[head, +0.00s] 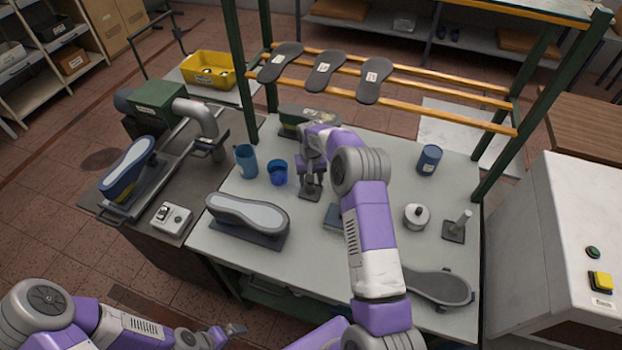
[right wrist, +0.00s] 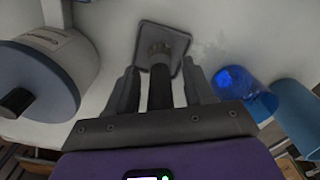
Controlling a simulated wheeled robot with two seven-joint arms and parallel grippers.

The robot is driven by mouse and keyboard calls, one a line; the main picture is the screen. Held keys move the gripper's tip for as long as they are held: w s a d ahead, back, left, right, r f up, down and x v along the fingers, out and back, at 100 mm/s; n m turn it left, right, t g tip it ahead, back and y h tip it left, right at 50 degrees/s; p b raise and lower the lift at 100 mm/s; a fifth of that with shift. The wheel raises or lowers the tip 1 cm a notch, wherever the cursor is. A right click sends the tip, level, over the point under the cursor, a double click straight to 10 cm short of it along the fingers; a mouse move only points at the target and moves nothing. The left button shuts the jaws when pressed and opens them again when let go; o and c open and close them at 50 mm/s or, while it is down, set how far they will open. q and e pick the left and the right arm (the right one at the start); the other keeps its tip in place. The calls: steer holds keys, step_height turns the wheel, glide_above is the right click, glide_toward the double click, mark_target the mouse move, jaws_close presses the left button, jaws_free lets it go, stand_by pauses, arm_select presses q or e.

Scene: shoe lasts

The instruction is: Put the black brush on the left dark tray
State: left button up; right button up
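The black brush (right wrist: 160,85) stands upright in the right wrist view, its bristle end down on a small square dark tray (right wrist: 148,32). This left dark tray (head: 310,196) is near the table's middle in the head view, where the brush is mostly hidden by my gripper. My right gripper (head: 311,184) is above the tray. In the right wrist view its two fingers (right wrist: 161,92) are open on either side of the brush handle, with a gap on both sides. My left gripper (head: 236,329) is low at the bottom left, away from the table, its fingers unclear.
Two blue cups (head: 246,162) (head: 277,173) stand left of the right gripper. A grey shoe last (head: 247,212) lies in front. A rack (head: 440,77) stands behind.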

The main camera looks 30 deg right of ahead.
steer(key=shift+r, duration=0.1)
steer(key=shift+r, duration=0.15)
step_height(320, 180, up, 12)
stand_by(0.5)
stand_by(0.3)
